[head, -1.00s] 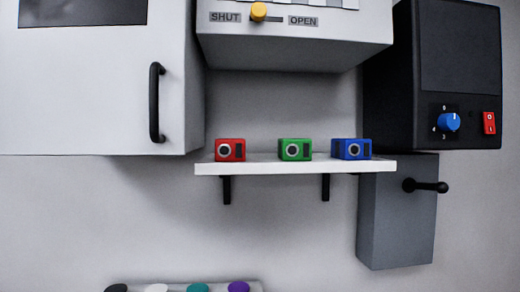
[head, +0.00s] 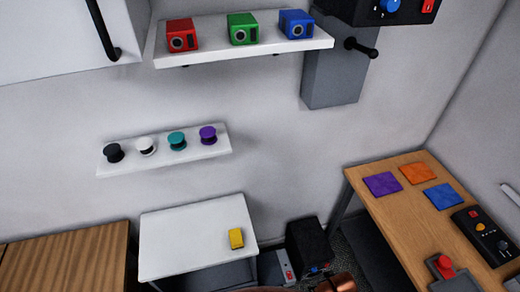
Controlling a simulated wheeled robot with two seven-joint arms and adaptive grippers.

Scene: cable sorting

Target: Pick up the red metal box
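The red metal box (head: 182,34) stands on the left part of the white wall shelf (head: 240,45). It has a round dark-and-light disc on its front face. A green box (head: 242,28) stands to its right, and a blue box (head: 296,23) stands further right on the same shelf. The boxes are apart from each other.
A lower shelf (head: 192,158) holds several coloured knobs. A white table (head: 185,235) carries a yellow block (head: 236,238). A wooden table (head: 400,215) is at right, another (head: 65,265) at lower left. A cabinet handle (head: 103,32) and grey lever box (head: 332,78) flank the upper shelf.

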